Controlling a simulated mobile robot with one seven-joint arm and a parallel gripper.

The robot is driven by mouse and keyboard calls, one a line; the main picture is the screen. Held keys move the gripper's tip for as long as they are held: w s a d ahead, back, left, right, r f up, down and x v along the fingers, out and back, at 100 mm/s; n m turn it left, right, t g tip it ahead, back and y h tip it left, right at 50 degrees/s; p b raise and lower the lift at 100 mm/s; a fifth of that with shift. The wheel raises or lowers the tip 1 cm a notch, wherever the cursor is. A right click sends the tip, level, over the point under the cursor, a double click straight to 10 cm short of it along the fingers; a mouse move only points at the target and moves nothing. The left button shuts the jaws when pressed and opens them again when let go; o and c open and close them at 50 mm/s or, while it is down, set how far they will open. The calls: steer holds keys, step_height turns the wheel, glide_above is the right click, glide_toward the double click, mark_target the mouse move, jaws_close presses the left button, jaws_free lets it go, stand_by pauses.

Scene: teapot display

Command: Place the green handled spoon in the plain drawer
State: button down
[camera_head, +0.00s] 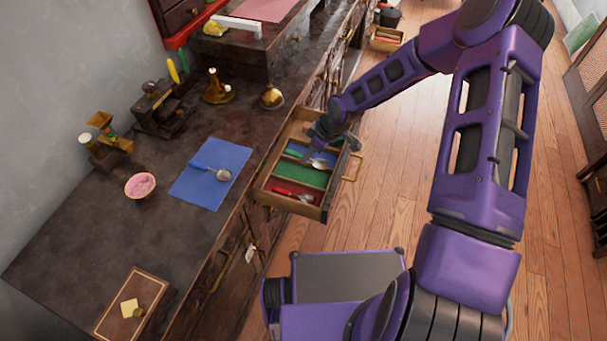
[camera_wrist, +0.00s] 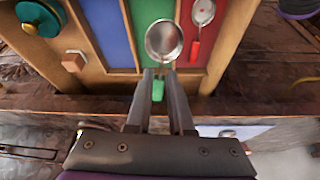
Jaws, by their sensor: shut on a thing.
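My gripper (camera_wrist: 160,76) is shut on the green handle (camera_wrist: 158,89) of a spoon. The spoon's round metal bowl (camera_wrist: 164,40) points away from the fingers, in front of the green-lined compartment (camera_wrist: 146,14). In the head view my gripper (camera_head: 322,141) is over the open wooden drawer (camera_head: 268,193), and a spoon bowl (camera_head: 319,164) shows by the blue and green linings. The held spoon looks raised above the drawer floor. The drawer has blue, green and red linings and an unlined wooden section (camera_head: 297,130) at its far end, partly hidden by my gripper.
A red-handled spoon (camera_head: 302,195) lies in the red compartment. A blue-handled spoon (camera_head: 222,174) lies on a blue cloth (camera_head: 204,196) on the counter. A pink-filled bowl (camera_head: 140,185) and a brass pot (camera_head: 272,97) stand there too. A brass handle (camera_head: 353,166) juts from the drawer front.

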steer(key=w+n, duration=0.1)
steer(key=w, duration=0.1)
steer(key=b, duration=0.1)
glide_toward(301, 175)
steer(key=x, duration=0.6)
steer(key=shift+f+b, duration=0.25)
steer(key=shift+b, duration=0.1)
steer(key=c, duration=0.8)
jaws_free()
steer(key=shift+r, duration=0.15)
steer(key=shift+r, duration=0.1)
steer(key=shift+r+p, duration=0.2)
steer(key=shift+p, duration=0.15)
steer(key=p+v, duration=0.1)
steer(key=v, duration=1)
steer(key=shift+w+d+r+p, duration=0.15)
steer(key=shift+d+r+p, duration=0.15)
